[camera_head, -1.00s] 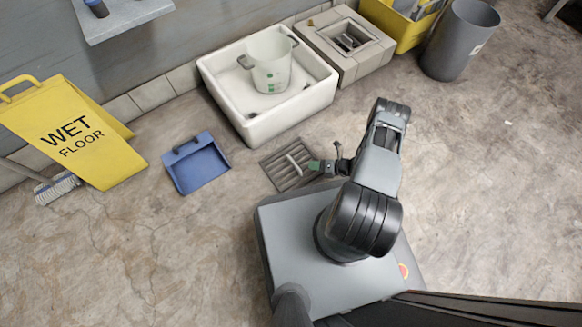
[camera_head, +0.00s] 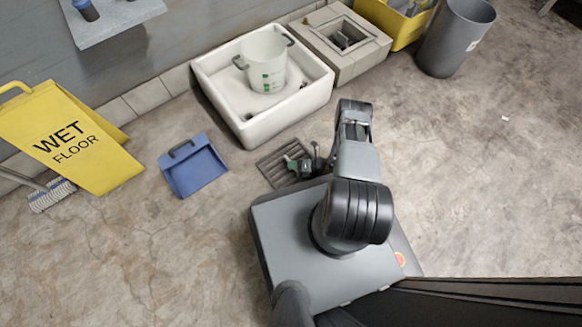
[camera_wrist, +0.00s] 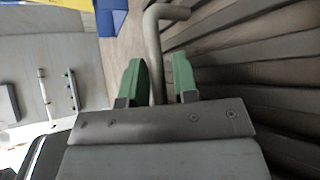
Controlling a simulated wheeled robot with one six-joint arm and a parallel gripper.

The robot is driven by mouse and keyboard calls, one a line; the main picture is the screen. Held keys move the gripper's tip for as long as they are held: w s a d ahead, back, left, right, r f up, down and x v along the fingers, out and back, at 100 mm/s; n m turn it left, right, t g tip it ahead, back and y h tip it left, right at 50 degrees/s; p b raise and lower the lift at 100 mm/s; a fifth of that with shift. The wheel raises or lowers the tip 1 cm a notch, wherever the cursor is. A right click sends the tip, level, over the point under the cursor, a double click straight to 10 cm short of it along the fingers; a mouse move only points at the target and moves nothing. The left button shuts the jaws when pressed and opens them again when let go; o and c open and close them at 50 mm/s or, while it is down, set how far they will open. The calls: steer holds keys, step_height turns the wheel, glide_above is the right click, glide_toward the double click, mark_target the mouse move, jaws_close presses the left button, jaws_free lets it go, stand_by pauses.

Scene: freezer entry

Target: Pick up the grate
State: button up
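The grate (camera_head: 268,170) is a dark slatted panel lying flat on the floor in front of the white basin. My gripper (camera_head: 298,164) is over its right part and hides some of it. In the wrist view the grate's slats (camera_wrist: 245,65) fill the right side, and a bent grey metal handle (camera_wrist: 154,45) stands out from them. My gripper's green fingertips (camera_wrist: 160,82) are one on each side of the handle, with visible gaps, so the gripper looks open around it.
A white basin (camera_head: 215,88) holding a bucket (camera_head: 266,62) stands just behind the grate. A blue dustpan (camera_head: 193,168) and a yellow wet-floor sign (camera_head: 68,140) are to the left. A grey bin (camera_head: 455,38) stands at the back right. The floor at right is clear.

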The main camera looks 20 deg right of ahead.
steer(key=shift+a, duration=0.1)
jaws_close()
steer(key=shift+r, duration=0.1)
stand_by(0.5)
